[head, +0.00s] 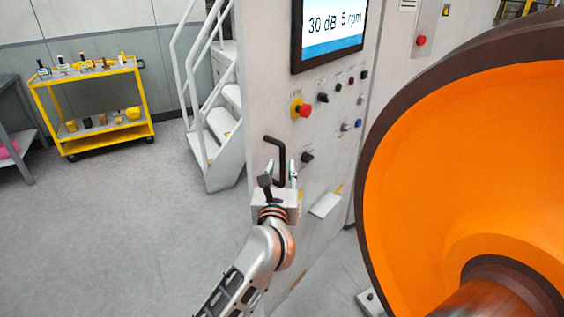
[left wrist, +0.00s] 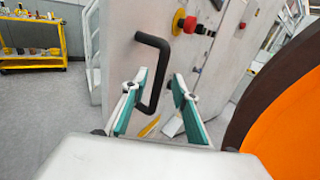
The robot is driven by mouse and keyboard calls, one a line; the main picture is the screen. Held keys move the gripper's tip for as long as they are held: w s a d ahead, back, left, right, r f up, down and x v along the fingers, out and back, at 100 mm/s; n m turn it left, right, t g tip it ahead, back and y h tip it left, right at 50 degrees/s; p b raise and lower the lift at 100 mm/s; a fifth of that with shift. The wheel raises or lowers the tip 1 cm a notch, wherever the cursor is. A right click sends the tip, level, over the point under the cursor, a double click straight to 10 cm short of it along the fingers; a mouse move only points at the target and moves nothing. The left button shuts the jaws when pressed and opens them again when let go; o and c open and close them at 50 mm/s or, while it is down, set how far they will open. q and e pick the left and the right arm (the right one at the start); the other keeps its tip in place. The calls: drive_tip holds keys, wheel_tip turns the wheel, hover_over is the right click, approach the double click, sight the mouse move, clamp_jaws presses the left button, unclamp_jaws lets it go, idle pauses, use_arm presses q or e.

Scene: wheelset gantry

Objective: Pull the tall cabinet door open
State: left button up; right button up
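The tall cabinet door (head: 318,150) is a pale grey panel with a display and controls, and it looks shut. Its black bar handle (head: 281,152) is at the panel's left side, and it also shows in the left wrist view (left wrist: 162,68). My left gripper (head: 280,168) is at the handle's lower part with its fingers apart. In the left wrist view the two teal-lined fingers (left wrist: 158,90) stand either side of the handle's lower part, with gaps visible. I cannot tell how deep the bar sits between them. My right gripper is in neither view.
A large orange wheel (head: 440,150) with a brown rim stands close on the right. A red emergency knob (head: 301,108) and several switches are above the handle. White stairs (head: 215,130) and a yellow cart (head: 95,105) stand behind left. The floor left of the cabinet is clear.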

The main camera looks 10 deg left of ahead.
use_arm(q)
drive_tip(key=s, duration=0.7)
drive_tip(key=shift+s+d, duration=0.25)
drive_tip(key=s+a+f+m+t, duration=0.1)
drive_tip(key=s+a+m+t, duration=0.25)
drive_tip(key=m, duration=0.55)
drive_tip(key=s+f+m+g+h, duration=0.3)
drive_tip(key=s+f+m, duration=0.3)
drive_tip(key=f+m, duration=0.6)
drive_tip(key=s+f+m+g+h, duration=0.3)
drive_tip(key=s+f+m, duration=0.4)
drive_tip(key=f+m, duration=0.45)
drive_tip(key=s+a+f+m+g+y, duration=0.1)
drive_tip(key=s+a+f+m+g, duration=0.1)
drive_tip(key=s+a+f+m, duration=0.1)
drive_tip(key=s+a+f+m+g+y, duration=0.1)
drive_tip(key=s+a+f+m+g, duration=0.1)
drive_tip(key=s+f+m, duration=0.3)
wheel_tip(320, 180, down, 3)
drive_tip(key=shift+s+a+r+m+g, duration=0.2)
drive_tip(key=shift+a+m+g, duration=0.15)
drive_tip(key=shift+a, duration=0.5)
drive_tip(key=shift+a, duration=0.1)
